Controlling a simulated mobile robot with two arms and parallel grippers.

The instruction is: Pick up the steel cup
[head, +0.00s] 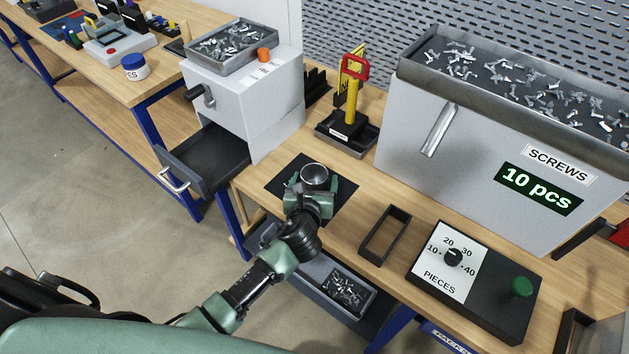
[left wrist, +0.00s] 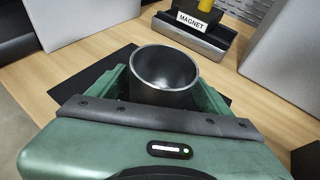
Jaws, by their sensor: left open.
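The steel cup (head: 315,177) stands upright on a black mat (head: 341,193) near the bench's front edge. It also shows in the left wrist view (left wrist: 164,76), where it looks empty inside. My left gripper (head: 312,190) is open, with its green fingers on either side of the cup. In the left wrist view the gripper (left wrist: 165,90) has one finger left and one right of the cup. I cannot tell whether the fingers touch it. My right gripper is not in view.
A black stand with a red-handled yellow magnet (head: 352,95) stands behind the mat. A large screw dispenser (head: 480,150) is at right. An empty black frame (head: 385,234) and a control box (head: 475,280) lie right of the gripper. A grey dispenser (head: 245,95) stands left.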

